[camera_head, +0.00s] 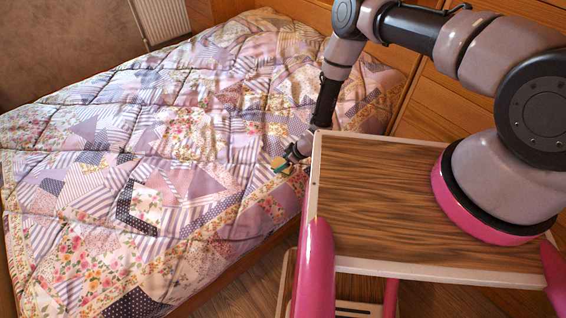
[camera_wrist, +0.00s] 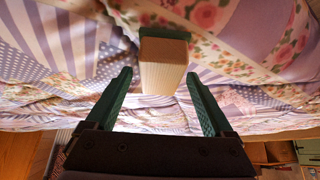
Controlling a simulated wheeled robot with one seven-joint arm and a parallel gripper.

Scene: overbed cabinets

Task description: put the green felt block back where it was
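The green felt block (camera_wrist: 163,65) is pale and wood-like with a green layer on one end. In the wrist view it is just beyond and between the fingertips of my gripper (camera_wrist: 158,76), with a visible gap at the left finger. My gripper's two green fingers are apart. In the head view, my gripper (camera_head: 289,157) is low over the near right edge of the bed, and the small tan and green block (camera_head: 281,166) is at its tip.
A patchwork quilt (camera_head: 180,130) covers the bed and is slightly wrinkled. Wooden cabinets (camera_head: 440,105) stand behind my arm at right. A radiator (camera_head: 160,20) is at the back wall.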

